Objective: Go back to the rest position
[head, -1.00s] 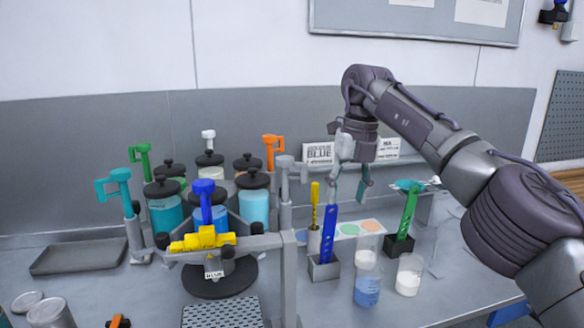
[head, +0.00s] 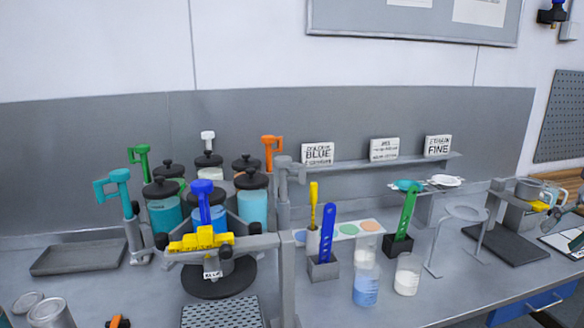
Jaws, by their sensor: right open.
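Only a small part of my right gripper (head: 577,241) shows, cut off by the right edge of the head view, beside a clipboard with white paper. It is open, with nothing seen in it. My left gripper is not in view. The drum agitator stand with its dark-lidded jars (head: 254,205), coloured cranks and yellow clamp (head: 200,241) stands on the bench at left, clear of my right gripper.
Beakers (head: 367,285) stand in front. A shelf (head: 370,163) carries several label cards. A ring stand (head: 463,214) and a scale (head: 505,245) are at right. The grey tray (head: 80,257) is at left.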

